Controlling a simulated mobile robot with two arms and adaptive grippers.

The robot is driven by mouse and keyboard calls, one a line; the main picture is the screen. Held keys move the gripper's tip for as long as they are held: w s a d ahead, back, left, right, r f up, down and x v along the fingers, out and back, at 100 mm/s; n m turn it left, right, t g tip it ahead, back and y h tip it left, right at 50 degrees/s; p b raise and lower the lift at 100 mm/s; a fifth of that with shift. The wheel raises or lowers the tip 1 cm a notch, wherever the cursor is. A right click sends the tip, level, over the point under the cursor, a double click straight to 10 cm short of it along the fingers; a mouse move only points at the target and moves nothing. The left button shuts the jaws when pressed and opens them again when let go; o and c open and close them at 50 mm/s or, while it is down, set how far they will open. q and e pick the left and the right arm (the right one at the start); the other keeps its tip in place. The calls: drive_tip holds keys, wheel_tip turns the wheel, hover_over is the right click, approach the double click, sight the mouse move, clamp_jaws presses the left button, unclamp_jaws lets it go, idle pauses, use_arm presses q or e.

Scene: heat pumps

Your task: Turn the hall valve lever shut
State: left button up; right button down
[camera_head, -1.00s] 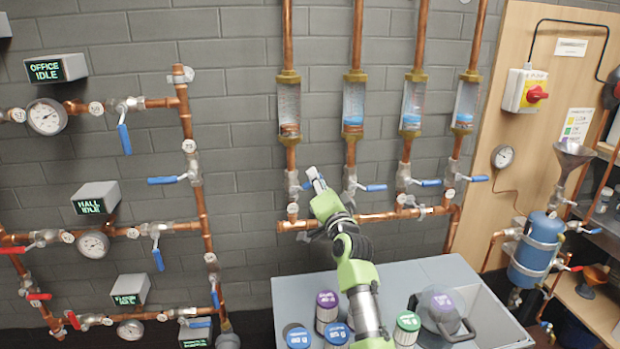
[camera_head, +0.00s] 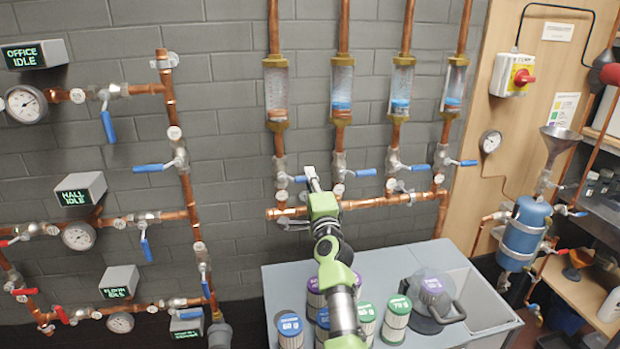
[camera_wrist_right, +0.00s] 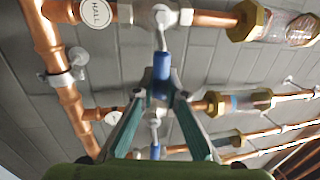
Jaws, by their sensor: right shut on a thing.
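The hall valve (camera_head: 281,178) sits under the leftmost sight glass, with a round tag below it. In the right wrist view the tag reads HALL (camera_wrist_right: 95,12). Its blue lever (camera_wrist_right: 162,70) stands crosswise to its copper pipe; in the head view a bit of the blue handle (camera_head: 300,179) shows, pointing right. My right gripper (camera_head: 312,178) is at this handle. In the right wrist view its fingers (camera_wrist_right: 162,88) are shut on the lever's outer part, one on each side. My left gripper is out of view.
More blue-handled valves (camera_head: 366,172) stand close to the right on the same manifold (camera_head: 380,202). A grey bench (camera_head: 285,277) with several coloured canisters (camera_head: 397,315) lies below my right arm. The hall display (camera_head: 80,190) at left reads IDLE.

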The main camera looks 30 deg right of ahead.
drive_tip(key=shift+f, duration=0.2)
drive_tip(key=c, duration=2)
unclamp_jaws()
drive_tip(key=shift+c, duration=0.2)
drive_tip(key=shift+r, duration=0.1)
drive_tip(key=shift+r, duration=0.25)
wheel_tip(320, 180, up, 9)
drive_tip(key=shift+w+f, duration=0.15)
drive_tip(key=shift+f, duration=0.05)
drive_tip(key=shift+r, duration=0.6)
drive_tip(key=shift+s, duration=0.2)
drive_tip(key=shift+f, duration=0.1)
